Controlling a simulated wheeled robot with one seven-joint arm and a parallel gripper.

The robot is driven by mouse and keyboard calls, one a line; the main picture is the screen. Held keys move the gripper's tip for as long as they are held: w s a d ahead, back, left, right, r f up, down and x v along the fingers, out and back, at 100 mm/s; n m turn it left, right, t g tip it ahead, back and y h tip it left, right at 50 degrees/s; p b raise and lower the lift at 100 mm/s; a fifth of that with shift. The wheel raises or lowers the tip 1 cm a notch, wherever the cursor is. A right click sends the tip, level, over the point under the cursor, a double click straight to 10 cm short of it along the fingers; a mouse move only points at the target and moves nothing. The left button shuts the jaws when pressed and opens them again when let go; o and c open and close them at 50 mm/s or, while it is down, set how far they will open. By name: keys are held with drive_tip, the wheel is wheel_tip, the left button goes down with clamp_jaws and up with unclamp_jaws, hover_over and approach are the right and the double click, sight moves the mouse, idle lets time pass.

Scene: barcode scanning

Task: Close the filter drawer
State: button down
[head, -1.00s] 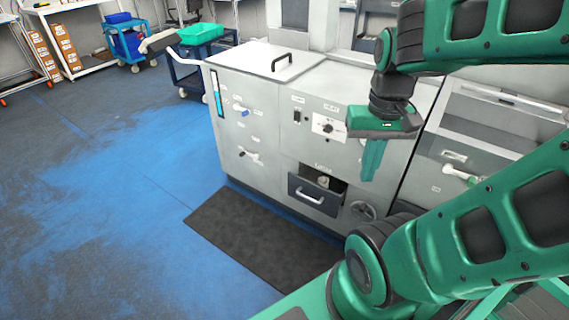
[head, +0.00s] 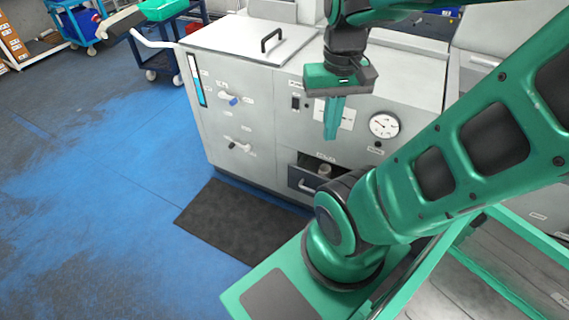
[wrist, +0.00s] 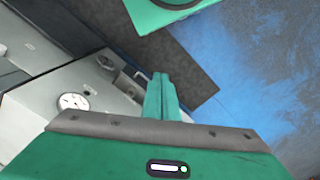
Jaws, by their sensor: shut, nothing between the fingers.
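The filter drawer (head: 303,184) is a dark-fronted drawer with a light handle, low on the front of the grey machine (head: 262,125). It stands pulled out, and a small pale round object (head: 324,170) shows inside it. My arm hides its right part in the head view. My gripper (head: 331,137) points down in front of the machine, above the drawer and apart from it. Its green fingers are together and empty.
A dark mat (head: 235,222) lies on the blue floor (head: 110,190) before the machine. A round gauge (head: 384,125), small valve levers (head: 232,99) and a lid handle (head: 271,37) stick out from the machine. A blue cart (head: 165,48) stands behind left. The floor at left is clear.

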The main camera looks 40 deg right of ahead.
drive_tip(key=w+d+f+n+h, duration=0.2)
drive_tip(key=w+d+f+n, duration=0.1)
drive_tip(key=w+f+n, duration=0.5)
drive_tip(key=w+d+f+n+h, duration=0.1)
drive_tip(key=w+d+f+n, duration=0.2)
drive_tip(key=w+f+n, duration=0.5)
drive_tip(key=w+a+f+n, duration=0.1)
drive_tip(key=w+f+n, duration=0.25)
drive_tip(key=f, duration=0.35)
drive_tip(key=w+f+n+t+h, duration=0.1)
drive_tip(key=w+f+n, duration=0.2)
drive_tip(key=f+n, duration=0.3)
drive_tip(key=w+a+f+n, duration=0.1)
drive_tip(key=w+f+n, duration=0.25)
drive_tip(key=f, duration=0.45)
drive_tip(key=w+d+f, duration=0.3)
drive_tip(key=d+f, duration=0.4)
drive_tip(key=f, duration=0.1)
drive_tip(key=shift+f+t, duration=0.3)
drive_tip(key=shift+w+d, duration=0.1)
drive_tip(key=shift+w, duration=0.05)
